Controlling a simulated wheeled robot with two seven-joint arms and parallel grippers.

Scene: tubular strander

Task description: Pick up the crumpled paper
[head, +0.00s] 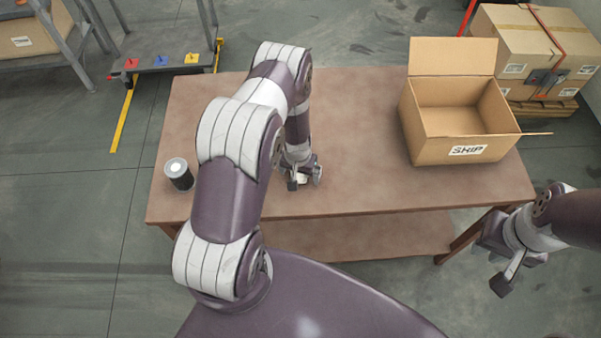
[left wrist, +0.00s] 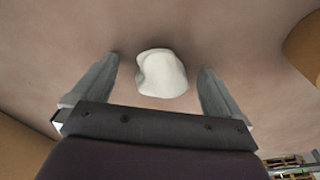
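The crumpled paper (left wrist: 162,73) is a small white lump on the brown table (head: 355,120). In the left wrist view it lies between the two fingers of my left gripper (left wrist: 160,85), with a gap on each side. In the head view my left gripper (head: 304,181) is low over the table near its front edge, and only a bit of the paper (head: 301,179) shows between the fingers. The left gripper is open. My right gripper (head: 508,272) is off the table's right front corner; its fingers are partly hidden and I cannot tell its opening.
An open cardboard box (head: 430,149) marked SHIP stands on the table's right side. A dark cylinder with a white top (head: 179,174) stands at the left edge. The table's middle is clear.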

